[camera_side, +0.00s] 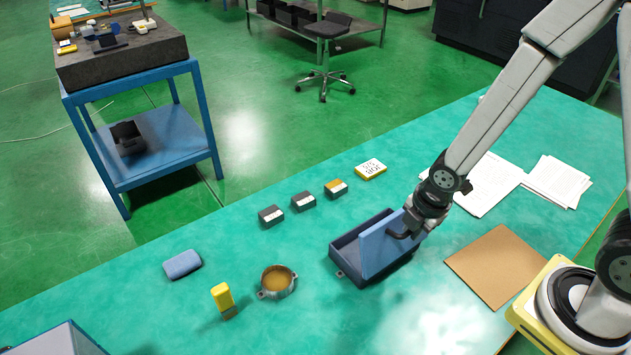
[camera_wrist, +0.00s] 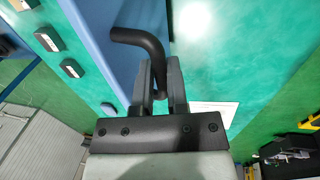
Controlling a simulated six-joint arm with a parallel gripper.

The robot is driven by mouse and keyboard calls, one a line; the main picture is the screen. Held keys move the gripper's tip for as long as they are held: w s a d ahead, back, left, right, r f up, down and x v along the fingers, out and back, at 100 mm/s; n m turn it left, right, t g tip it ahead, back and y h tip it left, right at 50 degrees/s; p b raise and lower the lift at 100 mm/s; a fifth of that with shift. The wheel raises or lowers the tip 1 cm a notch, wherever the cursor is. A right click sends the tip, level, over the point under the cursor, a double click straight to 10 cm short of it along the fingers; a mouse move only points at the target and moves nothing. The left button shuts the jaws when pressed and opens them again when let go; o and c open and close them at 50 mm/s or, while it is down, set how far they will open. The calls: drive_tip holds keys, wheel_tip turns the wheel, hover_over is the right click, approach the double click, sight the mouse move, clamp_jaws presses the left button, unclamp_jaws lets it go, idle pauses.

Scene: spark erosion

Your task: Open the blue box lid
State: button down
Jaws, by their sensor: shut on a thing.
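The dark blue box (camera_side: 347,264) stands on the green table in the side view. Its lighter blue lid (camera_side: 379,252) is tilted up steeply, and part of the box's dark inside shows to its left. The lid also shows in the wrist view (camera_wrist: 98,35). My gripper (camera_side: 412,228) is at the lid's right face, shut on the black bent handle (camera_side: 399,235). In the wrist view, the fingers of my gripper (camera_wrist: 160,80) close around the end of the handle (camera_wrist: 142,40). The box's far right side is partly hidden by the lid and my gripper.
Several small dark and yellow blocks (camera_side: 303,202) lie behind the box. A round metal part (camera_side: 276,282), a yellow-topped piece (camera_side: 223,298) and a blue-grey block (camera_side: 182,264) are to the left. A brown board (camera_side: 508,265) and papers (camera_side: 556,181) lie right.

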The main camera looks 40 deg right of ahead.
drive_tip(key=shift+s+f, duration=0.15)
drive_tip(key=shift+s, duration=0.35)
drive_tip(key=shift+d, duration=0.1)
drive_tip(key=c, duration=0.6)
unclamp_jaws()
drive_tip(key=shift+c, duration=0.2)
drive_tip(key=shift+r, duration=0.2)
wheel_tip(320, 180, up, 12)
drive_tip(key=shift+s+f, duration=0.15)
drive_tip(key=shift+s, duration=0.3)
idle(0.4)
